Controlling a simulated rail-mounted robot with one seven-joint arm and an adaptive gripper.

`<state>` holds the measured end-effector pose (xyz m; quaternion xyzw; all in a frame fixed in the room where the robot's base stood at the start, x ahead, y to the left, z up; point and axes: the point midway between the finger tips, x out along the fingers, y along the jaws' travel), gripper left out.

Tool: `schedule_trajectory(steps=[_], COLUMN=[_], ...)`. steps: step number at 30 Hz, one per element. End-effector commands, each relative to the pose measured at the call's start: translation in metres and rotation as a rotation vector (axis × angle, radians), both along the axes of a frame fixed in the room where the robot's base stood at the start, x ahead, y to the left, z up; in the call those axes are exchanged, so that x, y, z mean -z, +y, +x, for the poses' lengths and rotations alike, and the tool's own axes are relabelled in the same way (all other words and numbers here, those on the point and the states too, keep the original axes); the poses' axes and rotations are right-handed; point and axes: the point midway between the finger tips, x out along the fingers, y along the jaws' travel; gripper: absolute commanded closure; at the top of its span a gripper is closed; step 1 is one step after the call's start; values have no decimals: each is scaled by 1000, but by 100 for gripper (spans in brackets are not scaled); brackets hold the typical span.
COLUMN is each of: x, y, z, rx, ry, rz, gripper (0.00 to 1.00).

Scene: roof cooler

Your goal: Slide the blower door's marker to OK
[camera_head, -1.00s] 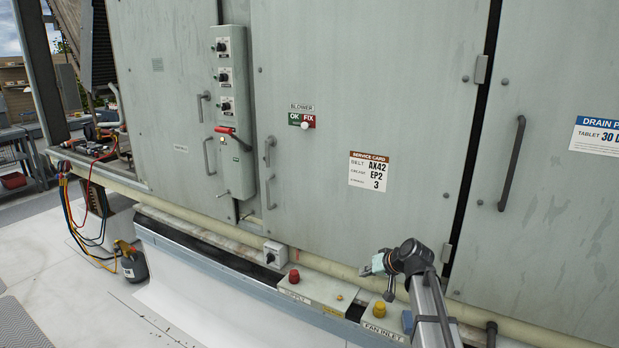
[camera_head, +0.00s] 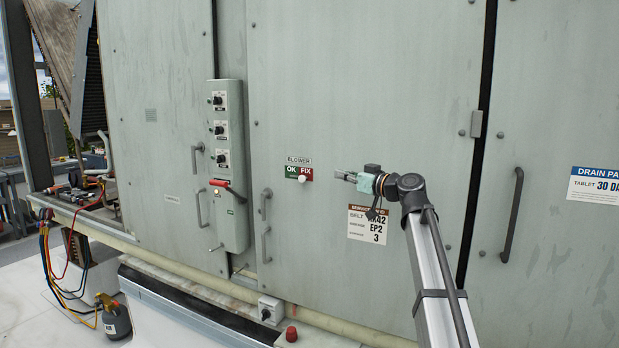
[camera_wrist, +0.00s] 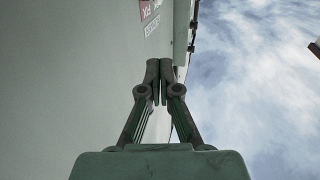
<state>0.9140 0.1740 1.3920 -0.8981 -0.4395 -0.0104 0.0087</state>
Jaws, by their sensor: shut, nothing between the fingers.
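The blower marker is a small white knob (camera_head: 302,178) on a label plate that is green with OK (camera_head: 291,170) on the left and red with FIX (camera_head: 308,171) on the right. The knob sits on the red FIX side, near the middle of the plate. The plate is on the blower door (camera_head: 360,90), under a BLOWER tag. My gripper (camera_head: 338,175) is shut and empty, a short way right of the plate at about its height. In the wrist view its fingertips (camera_wrist: 160,68) are together beside the door face; part of the red label (camera_wrist: 146,10) shows beyond them and the knob does not.
A service card (camera_head: 368,225) on the door is partly hidden behind my arm. Door handles (camera_head: 265,225) stick out left of and below the plate. A control box (camera_head: 228,165) with knobs and a red lever stands further left. The door around the plate is clear.

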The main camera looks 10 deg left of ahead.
Motion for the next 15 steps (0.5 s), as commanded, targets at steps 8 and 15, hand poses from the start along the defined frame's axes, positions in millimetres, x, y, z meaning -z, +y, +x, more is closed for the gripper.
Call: schedule_trajectory(steps=[8,15], x=[1,0], y=[0,6], z=[0,5], rx=[0,-2], ry=[-5,-4], rz=[-6,-7], gripper=[100,100])
